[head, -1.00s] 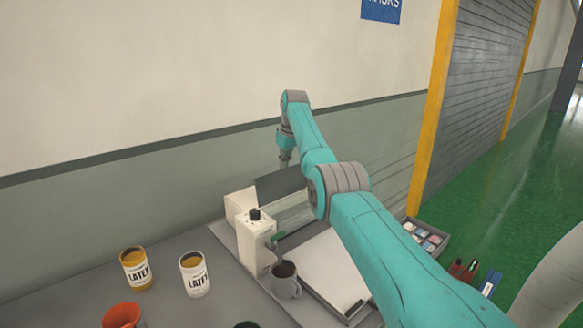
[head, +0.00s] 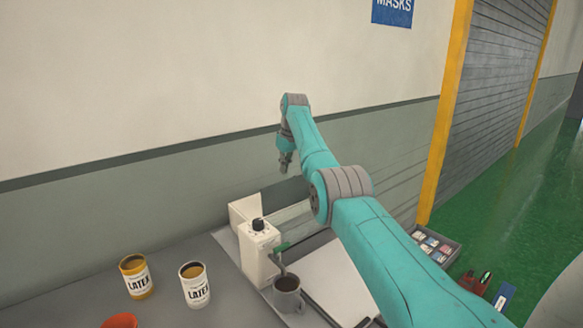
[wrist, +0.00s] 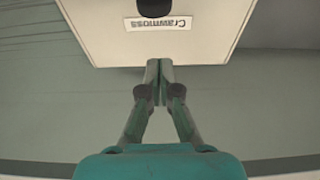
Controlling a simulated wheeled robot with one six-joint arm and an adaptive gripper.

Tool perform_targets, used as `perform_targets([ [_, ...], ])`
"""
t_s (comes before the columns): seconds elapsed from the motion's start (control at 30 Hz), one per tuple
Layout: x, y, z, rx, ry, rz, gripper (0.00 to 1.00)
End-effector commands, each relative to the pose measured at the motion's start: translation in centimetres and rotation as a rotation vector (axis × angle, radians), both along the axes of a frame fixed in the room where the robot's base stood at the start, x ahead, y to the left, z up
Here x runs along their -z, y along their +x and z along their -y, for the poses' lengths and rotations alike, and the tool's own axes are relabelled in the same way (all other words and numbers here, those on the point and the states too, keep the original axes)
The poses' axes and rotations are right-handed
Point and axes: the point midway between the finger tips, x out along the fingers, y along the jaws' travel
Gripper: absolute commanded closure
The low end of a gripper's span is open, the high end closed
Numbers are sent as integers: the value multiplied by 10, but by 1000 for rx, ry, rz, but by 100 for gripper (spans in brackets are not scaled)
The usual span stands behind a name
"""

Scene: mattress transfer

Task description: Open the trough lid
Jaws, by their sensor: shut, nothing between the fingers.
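A white machine (head: 258,249) with a black knob stands on the grey table by the wall. A white block (head: 243,207) rises at its back, and a pale, see-through strip (head: 300,212) runs to the right from it, partly behind my arm. I cannot tell which part is the trough lid. My gripper (head: 286,168) is shut and empty, pointing down above and behind the machine. In the wrist view its fingertips (wrist: 160,70) meet, close in the picture to the edge of a white labelled panel (wrist: 195,42); I cannot tell whether they touch it.
A grey mug (head: 287,298) stands in front of the machine. Two paint cans (head: 136,279) (head: 195,290) stand to its left, with an orange item (head: 119,321) nearer. A tray (head: 439,246) of small items lies to the right. The wall is close behind.

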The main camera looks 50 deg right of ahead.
Motion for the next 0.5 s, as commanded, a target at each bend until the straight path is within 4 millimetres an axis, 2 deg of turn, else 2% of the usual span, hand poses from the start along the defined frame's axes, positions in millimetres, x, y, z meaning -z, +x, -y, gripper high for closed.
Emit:
perform_targets([
  [0.03, -10, -3, 2, 3, -3, 4, 100],
  [0.5, -80, -28, -4, 3, -3, 2, 100],
])
